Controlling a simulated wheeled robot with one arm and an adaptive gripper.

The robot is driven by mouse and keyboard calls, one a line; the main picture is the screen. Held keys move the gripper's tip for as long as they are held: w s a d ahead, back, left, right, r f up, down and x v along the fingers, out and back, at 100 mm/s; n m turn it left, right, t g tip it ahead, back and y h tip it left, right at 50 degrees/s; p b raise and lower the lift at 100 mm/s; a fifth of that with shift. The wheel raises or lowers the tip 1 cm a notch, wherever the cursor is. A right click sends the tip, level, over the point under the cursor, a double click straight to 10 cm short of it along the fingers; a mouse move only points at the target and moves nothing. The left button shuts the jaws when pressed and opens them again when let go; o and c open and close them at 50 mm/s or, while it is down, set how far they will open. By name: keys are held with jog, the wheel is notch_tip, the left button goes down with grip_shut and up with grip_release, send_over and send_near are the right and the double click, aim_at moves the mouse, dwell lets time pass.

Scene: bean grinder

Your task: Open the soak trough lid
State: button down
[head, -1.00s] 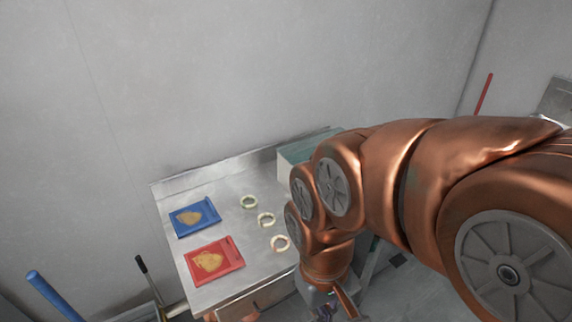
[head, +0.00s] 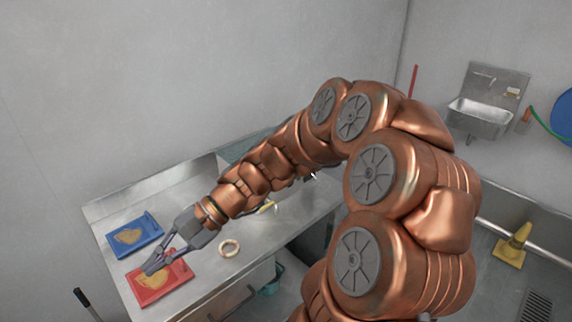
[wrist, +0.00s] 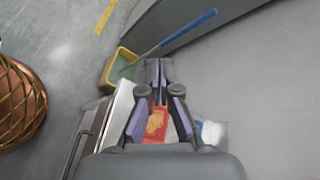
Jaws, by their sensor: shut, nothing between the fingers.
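A teal-green box-like surface (head: 238,150), possibly the soak trough, shows at the back of the steel table (head: 165,198) in the head view. My arm covers most of it, and I cannot make out its lid. My gripper (head: 156,262) is at the left part of the table, over or near the red tray (head: 148,291) and well away from the teal surface. Its fingers are shut and empty. In the wrist view the fingers (wrist: 157,85) come together ahead, with the red tray (wrist: 157,124) seen between their bases.
A blue tray (head: 131,238) lies behind the red one. A pale ring (head: 230,248) lies right of my gripper. The wrist view shows a yellow bucket (wrist: 108,75).

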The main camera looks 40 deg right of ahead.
jog(key=w+d+m+t+b, duration=0.1)
jog(key=w+d+m+t, duration=0.3)
jog(key=d, duration=0.3)
jog(key=w+d+f+m+t+b, duration=0.1)
jog(key=w+d+m+t, duration=0.3)
jog(key=d, duration=0.4)
jog(key=w+d+m+t+b, duration=0.1)
jog(key=w+d+m+t, duration=0.35)
jog(key=d, duration=0.25)
jog(key=s+d+f+m+t+h+b, duration=0.1)
jog(key=d+f+m+t+h, duration=0.2)
jog(key=d, duration=0.6)
jog(key=s+d+f+m+t+h+b, duration=0.1)
jog(key=s+d+f+m+h, duration=0.15)
jog(key=d+m+h, duration=0.55)
jog(key=s+d+f+m+t+h+b, duration=0.15)
jog(key=d+f, duration=0.25)
jog(key=d, duration=0.7)
jog(key=shift+m, duration=0.3)
jog(key=shift+w+r+p, duration=0.3)
jog(key=shift+w+p, duration=0.35)
jog(key=shift+w, duration=1.05)
jog(key=shift+w+r+p, duration=0.35)
jog(key=shift+w+p, duration=0.25)
jog(key=shift+w, duration=1.1)
jog(key=shift+w+r+p, duration=0.3)
jog(key=shift+w+p, duration=0.35)
jog(key=shift+w, duration=1.05)
jog(key=shift+r, duration=0.15)
